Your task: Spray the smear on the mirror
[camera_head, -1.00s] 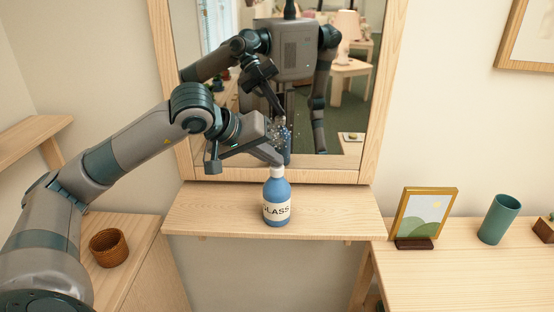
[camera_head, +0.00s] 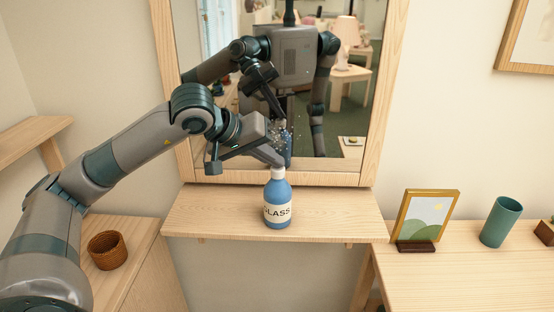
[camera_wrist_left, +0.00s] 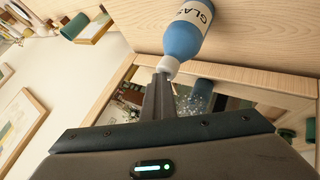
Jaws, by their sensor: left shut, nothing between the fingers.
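A blue bottle with a white top and a pale label reading "GLASS" (camera_head: 277,199) stands upright on the small wooden shelf below the mirror; it also shows in the left wrist view (camera_wrist_left: 186,36). The mirror (camera_head: 350,110) has a wooden frame. A patch of pale specks, seemingly the smear (camera_head: 279,134), shows low on the glass; the wrist view shows it too (camera_wrist_left: 190,104). My left gripper (camera_head: 279,161) is shut and empty, its fingertips at the bottle's white top. In the wrist view its closed fingers (camera_wrist_left: 159,82) meet or nearly meet that top. My right gripper shows in neither view directly.
The shelf (camera_head: 215,212) is bare on both sides of the bottle. A picture frame (camera_head: 426,218) and a green cup (camera_head: 501,222) stand on the right-hand table. A woven basket (camera_head: 107,250) sits on the left-hand cabinet. The mirror reflects my body and the room.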

